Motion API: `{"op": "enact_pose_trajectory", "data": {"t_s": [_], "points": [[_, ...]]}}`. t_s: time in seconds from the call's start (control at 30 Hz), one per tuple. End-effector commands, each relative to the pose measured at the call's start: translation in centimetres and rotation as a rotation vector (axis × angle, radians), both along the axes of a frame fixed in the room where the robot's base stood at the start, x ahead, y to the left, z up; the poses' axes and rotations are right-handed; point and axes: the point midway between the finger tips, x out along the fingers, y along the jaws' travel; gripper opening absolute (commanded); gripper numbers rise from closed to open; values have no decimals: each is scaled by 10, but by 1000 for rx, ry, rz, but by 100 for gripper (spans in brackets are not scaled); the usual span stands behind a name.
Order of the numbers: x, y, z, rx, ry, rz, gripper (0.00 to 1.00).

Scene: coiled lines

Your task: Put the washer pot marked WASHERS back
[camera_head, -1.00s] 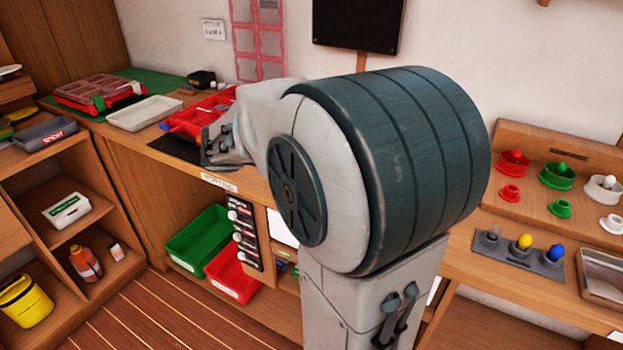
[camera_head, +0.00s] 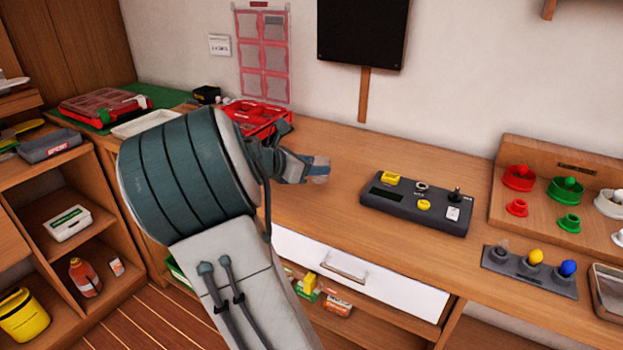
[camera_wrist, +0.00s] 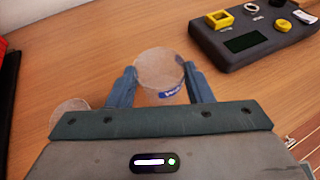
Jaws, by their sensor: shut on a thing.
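A small clear round pot (camera_wrist: 160,72) with a blue label is between the two blue fingers of my gripper (camera_wrist: 160,85) in the wrist view. The gripper is shut on it. The label's lettering is too small to read. In the head view my gripper (camera_head: 318,168) is over the wooden bench (camera_head: 350,150), left of the dark control box, and the pot shows only faintly at its tips. I cannot tell whether the pot touches the bench. A second clear round thing (camera_wrist: 70,112) shows left of my gripper in the wrist view, partly hidden by it.
A dark control box (camera_head: 415,205) with yellow parts and a lever stands to the right. A red tray (camera_head: 258,116) lies behind my arm. A rack with red, green and white pieces (camera_head: 565,180) stands at far right. Bench between tray and box is clear.

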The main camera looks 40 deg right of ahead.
Motion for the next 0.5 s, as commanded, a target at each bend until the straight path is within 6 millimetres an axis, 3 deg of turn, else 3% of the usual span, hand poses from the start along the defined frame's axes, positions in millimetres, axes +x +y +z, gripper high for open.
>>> {"op": "enact_pose_trajectory", "data": {"t_s": [0.2, 0.5], "points": [[-1, 0, -33, -1, 3, -1, 24], [0, 0, -35, 0, 1, 0, 24]]}}
